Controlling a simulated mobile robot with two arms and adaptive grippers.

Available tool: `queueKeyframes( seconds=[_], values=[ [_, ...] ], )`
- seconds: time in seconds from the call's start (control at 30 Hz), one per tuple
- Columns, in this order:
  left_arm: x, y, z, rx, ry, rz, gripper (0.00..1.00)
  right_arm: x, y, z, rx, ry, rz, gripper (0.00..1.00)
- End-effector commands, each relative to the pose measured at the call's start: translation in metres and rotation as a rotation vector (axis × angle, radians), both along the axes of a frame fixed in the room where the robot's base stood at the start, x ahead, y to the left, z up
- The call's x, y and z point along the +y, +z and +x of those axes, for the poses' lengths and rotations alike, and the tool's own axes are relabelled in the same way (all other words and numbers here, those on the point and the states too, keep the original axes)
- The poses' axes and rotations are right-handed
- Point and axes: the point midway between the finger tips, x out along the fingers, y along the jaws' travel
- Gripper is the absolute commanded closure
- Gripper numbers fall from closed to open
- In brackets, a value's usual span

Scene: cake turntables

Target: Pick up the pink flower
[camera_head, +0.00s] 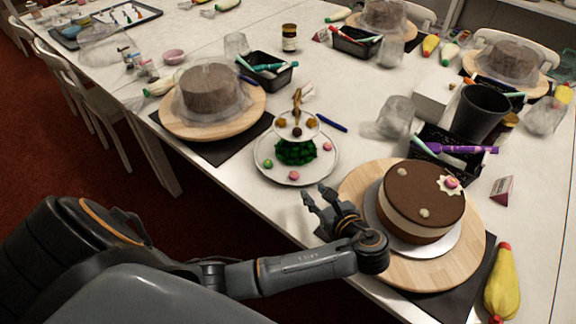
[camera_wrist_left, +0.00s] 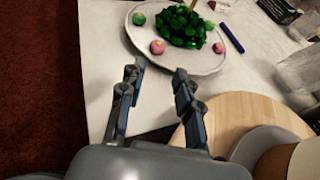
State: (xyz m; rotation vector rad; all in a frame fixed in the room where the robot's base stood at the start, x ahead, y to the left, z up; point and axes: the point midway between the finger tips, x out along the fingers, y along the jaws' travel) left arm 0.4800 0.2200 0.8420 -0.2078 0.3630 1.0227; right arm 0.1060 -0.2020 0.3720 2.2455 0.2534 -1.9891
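A small pink flower-like piece (camera_head: 294,175) lies at the near rim of a white plate (camera_head: 265,168); it also shows in the left wrist view (camera_wrist_left: 158,46). Another pink piece (camera_head: 328,146) lies at the plate's right side. A pink flower on white petals (camera_head: 451,181) sits on the chocolate cake (camera_head: 415,205). My left gripper (camera_head: 317,193) is open and empty, short of the plate's near edge, left of the cake. In the left wrist view the near pink piece appears ahead, between the line of my fingers. My right gripper is not in view.
A tiered stand with green pieces (camera_head: 296,152) occupies the plate's middle. A wooden turntable (camera_head: 350,185) under the cake is close to my left gripper. A covered cake (camera_head: 210,92) stands at the back left. Bare white table (camera_head: 345,95) lies behind the plate.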

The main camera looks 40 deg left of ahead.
Motion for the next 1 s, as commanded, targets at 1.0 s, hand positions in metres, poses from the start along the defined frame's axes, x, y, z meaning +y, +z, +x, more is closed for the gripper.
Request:
queueKeyframes(
  seconds=[1.0],
  values=[
    [0.103, -0.052, 0.058, 0.000, 0.002, 0.002, 0.67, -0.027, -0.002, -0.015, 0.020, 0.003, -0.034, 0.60]
  ],
)
